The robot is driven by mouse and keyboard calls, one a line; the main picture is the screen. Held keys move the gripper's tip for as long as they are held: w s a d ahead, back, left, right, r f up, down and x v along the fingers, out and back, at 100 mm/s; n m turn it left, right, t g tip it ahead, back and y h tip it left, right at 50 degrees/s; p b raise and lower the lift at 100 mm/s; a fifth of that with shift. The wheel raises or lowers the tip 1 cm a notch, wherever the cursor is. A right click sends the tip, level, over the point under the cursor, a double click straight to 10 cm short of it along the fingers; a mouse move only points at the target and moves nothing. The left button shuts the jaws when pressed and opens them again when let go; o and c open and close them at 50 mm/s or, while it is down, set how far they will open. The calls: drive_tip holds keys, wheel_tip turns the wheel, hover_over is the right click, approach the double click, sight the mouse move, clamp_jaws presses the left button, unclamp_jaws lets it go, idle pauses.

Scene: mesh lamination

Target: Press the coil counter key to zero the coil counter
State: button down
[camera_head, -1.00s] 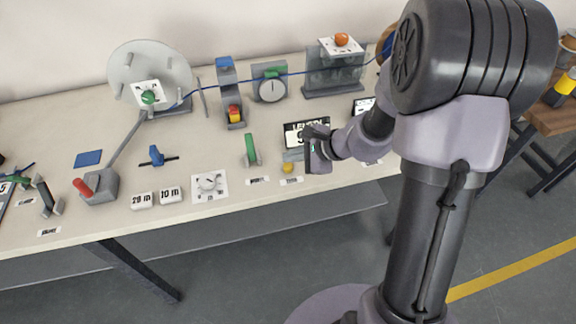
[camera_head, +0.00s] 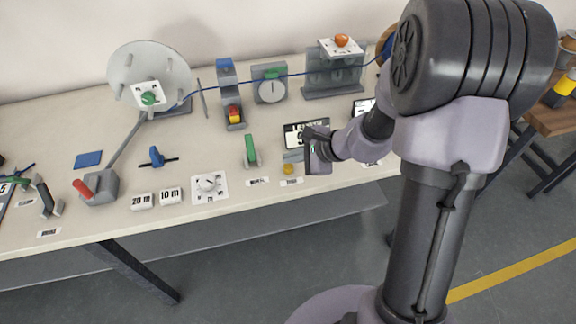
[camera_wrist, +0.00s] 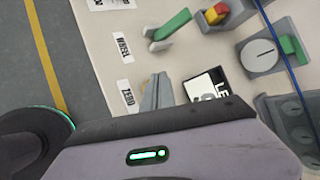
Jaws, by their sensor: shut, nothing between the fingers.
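The coil counter key is a small yellow button (camera_head: 288,169) near the table's front edge, below the counter display marked LENGTH (camera_head: 299,131). My gripper (camera_head: 290,156) is shut and empty. In the head view its pale grey fingers are just behind the key, and I cannot tell whether they touch it. In the wrist view the shut fingers (camera_wrist: 157,92) are beside the label ZERO (camera_wrist: 127,97), and the key is hidden. The display (camera_wrist: 203,88) is partly covered by my gripper body in both views, so its number cannot be read fully.
A green lever (camera_head: 251,152) stands left of the key, with a WHEEL label (camera_wrist: 122,48) in front. Further left are a white dial plate (camera_head: 209,187) and 10 m and 20 m blocks (camera_head: 171,196). A red-yellow switch (camera_head: 234,114) and a blue strand (camera_head: 300,72) are behind.

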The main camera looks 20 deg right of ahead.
sight(291, 168)
drive_tip(key=shift+f, duration=0.15)
idle(0.5)
drive_tip(key=shift+f+b, duration=0.3)
drive_tip(key=shift+b, duration=0.35)
drive_tip(key=shift+f+b, duration=0.5)
drive_tip(key=shift+b, duration=0.1)
idle(0.4)
drive_tip(key=shift+r, duration=0.1)
drive_tip(key=shift+r+p, duration=0.65)
drive_tip(key=shift+r, duration=0.2)
drive_tip(key=shift+r+p, duration=1.9)
drive_tip(key=shift+r, duration=0.7)
drive_tip(key=shift+f, duration=0.1)
